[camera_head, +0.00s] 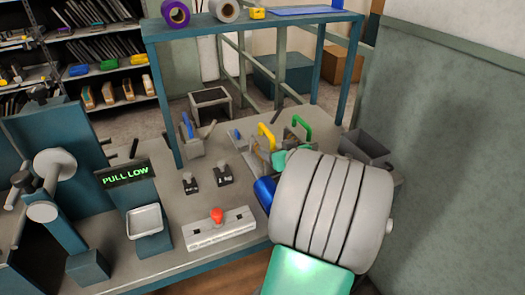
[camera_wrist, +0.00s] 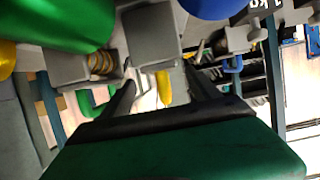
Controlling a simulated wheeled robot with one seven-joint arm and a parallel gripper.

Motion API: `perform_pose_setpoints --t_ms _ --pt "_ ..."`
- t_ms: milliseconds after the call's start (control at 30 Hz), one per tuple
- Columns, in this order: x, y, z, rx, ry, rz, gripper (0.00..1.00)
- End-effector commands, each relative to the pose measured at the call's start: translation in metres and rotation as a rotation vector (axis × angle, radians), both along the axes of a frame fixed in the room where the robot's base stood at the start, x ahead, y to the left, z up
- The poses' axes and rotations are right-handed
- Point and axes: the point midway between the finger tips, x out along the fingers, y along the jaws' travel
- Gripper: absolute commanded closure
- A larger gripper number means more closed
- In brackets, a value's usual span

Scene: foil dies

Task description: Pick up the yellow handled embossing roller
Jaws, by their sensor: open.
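A yellow handle (camera_head: 266,137) stands up from a tool rack at the back right of the bench in the head view. I take it for the embossing roller's handle; its roller end cannot be made out. A yellow piece (camera_wrist: 164,88) shows between my finger tips in the wrist view, probably this same handle, beyond a grey block. My gripper (camera_wrist: 158,76) is open, its two dark fingers apart, with nothing visibly held. In the head view my thick grey arm link hides most of the gripper and part of the rack.
A green handle (camera_head: 303,128) stands just right of the yellow one, and a blue handle (camera_head: 187,126) stands farther left. A blue shelf frame (camera_head: 250,27) rises over the bench. A grey bin (camera_head: 364,148) and the wall are to the right. A red-knobbed strip (camera_head: 220,228) lies in front.

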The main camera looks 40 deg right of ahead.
Motion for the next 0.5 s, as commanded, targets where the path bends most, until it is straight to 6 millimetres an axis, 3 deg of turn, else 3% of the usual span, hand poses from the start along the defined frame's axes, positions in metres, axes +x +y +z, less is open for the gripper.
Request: perform_pose_setpoints --t_ms 300,500 --pt "0.049 -0.009 -0.022 0.004 0.003 0.014 0.29" --pt "0.065 -0.016 -0.028 0.001 0.002 0.007 0.29"
